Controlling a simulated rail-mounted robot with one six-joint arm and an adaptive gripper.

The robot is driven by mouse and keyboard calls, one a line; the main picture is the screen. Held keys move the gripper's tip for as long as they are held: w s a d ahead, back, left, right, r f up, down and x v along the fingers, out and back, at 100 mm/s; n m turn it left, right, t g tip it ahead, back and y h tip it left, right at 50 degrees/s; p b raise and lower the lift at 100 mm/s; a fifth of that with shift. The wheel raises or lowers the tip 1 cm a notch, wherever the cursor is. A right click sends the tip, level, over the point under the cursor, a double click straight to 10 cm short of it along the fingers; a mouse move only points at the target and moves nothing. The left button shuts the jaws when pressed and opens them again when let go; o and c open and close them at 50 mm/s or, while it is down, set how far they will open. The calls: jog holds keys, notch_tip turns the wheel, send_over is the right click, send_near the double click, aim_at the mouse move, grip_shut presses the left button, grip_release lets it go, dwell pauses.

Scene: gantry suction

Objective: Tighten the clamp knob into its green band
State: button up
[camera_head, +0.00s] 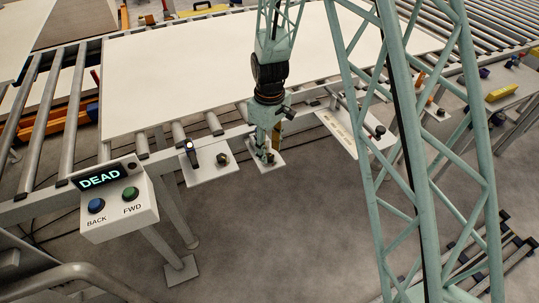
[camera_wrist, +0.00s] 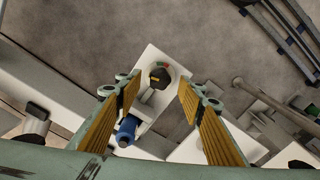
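The clamp knob (camera_wrist: 160,77) is black and sits on a round dial on a white plate (camera_wrist: 152,56) in the wrist view. Small red and green marks show at the dial's far edge; where the knob points is too small to tell. My gripper (camera_wrist: 159,92) is open, its two yellow-padded fingers on either side of the knob with gaps to both. In the head view my gripper (camera_head: 267,151) hangs down over the small white plate (camera_head: 272,166) at the conveyor's front edge and mostly hides the knob.
A blue cylinder (camera_wrist: 127,130) stands beside the plate near my left finger. A large white sheet (camera_head: 200,80) lies on the rollers behind. Another bracket plate (camera_head: 212,174) is to the left, near a control box (camera_head: 120,207) reading DEAD.

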jog(key=shift+f, duration=1.05)
jog(key=c, duration=0.8)
jog(key=shift+c, duration=0.2)
jog(key=shift+m, duration=0.3)
jog(key=shift+m+b, duration=0.3)
jog(key=shift+m, duration=2.4)
